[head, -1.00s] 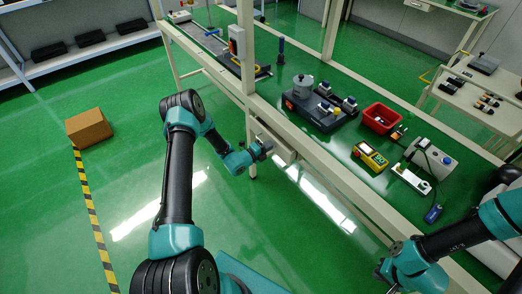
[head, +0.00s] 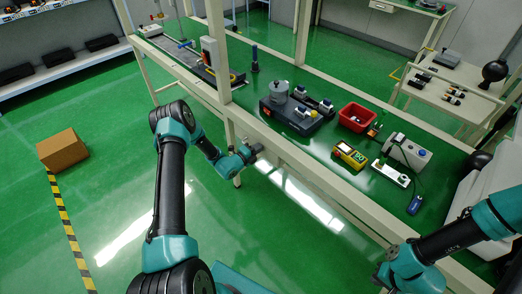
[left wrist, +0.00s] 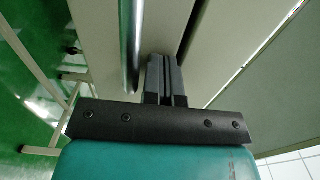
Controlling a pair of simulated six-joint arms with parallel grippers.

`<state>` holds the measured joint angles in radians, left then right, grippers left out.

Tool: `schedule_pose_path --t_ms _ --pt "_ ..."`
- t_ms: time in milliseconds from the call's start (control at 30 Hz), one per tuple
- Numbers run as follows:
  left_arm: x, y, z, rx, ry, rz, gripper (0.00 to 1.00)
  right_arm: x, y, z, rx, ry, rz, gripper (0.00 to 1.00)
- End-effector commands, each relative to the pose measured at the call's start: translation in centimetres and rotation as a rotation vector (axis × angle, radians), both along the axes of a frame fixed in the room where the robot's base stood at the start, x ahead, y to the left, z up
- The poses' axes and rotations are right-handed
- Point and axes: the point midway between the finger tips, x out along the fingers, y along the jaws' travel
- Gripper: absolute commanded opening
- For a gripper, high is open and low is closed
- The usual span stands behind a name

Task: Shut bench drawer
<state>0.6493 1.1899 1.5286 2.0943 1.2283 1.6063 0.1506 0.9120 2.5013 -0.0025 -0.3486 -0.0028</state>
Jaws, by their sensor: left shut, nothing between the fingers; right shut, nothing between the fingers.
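The bench (head: 300,165) has a green top and a cream frame. Its drawer is under the front edge, mostly hidden behind my left gripper (head: 257,149) in the head view. In the left wrist view a beige drawer front (left wrist: 160,28) with a round metal bar handle (left wrist: 130,45) fills the upper middle. My left gripper's fingers (left wrist: 162,65) are shut and empty, right at that front beside the handle; I cannot tell whether they touch. A dark gap (left wrist: 194,32) runs along the front's right side. My right gripper (head: 378,281) is shut and empty, low at the right.
On the bench are a dark device with a grey pot (head: 278,92), a red bin (head: 357,117), a yellow meter (head: 349,155) and a grey control box (head: 408,151). A cardboard box (head: 62,151) lies on the floor at left.

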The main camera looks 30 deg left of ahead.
Motion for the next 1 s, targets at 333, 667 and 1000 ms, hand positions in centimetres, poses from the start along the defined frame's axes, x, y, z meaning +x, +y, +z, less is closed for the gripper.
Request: schedule_pose_path --t_ms 333,667,1000 --pt "0.7 -0.1 0.3 0.003 -0.002 0.006 0.0 0.0 0.0 0.0 0.0 0.0 0.001 0.0" --pt "-2.3 0.4 0.1 0.001 0.0 -0.007 0.0 0.0 0.0 0.0 0.0 0.0 0.0 0.0" --pt "-8.5 2.4 0.1 -0.001 0.003 -0.01 0.0 0.0 0.0 0.0 0.0 0.0 0.0 0.0"
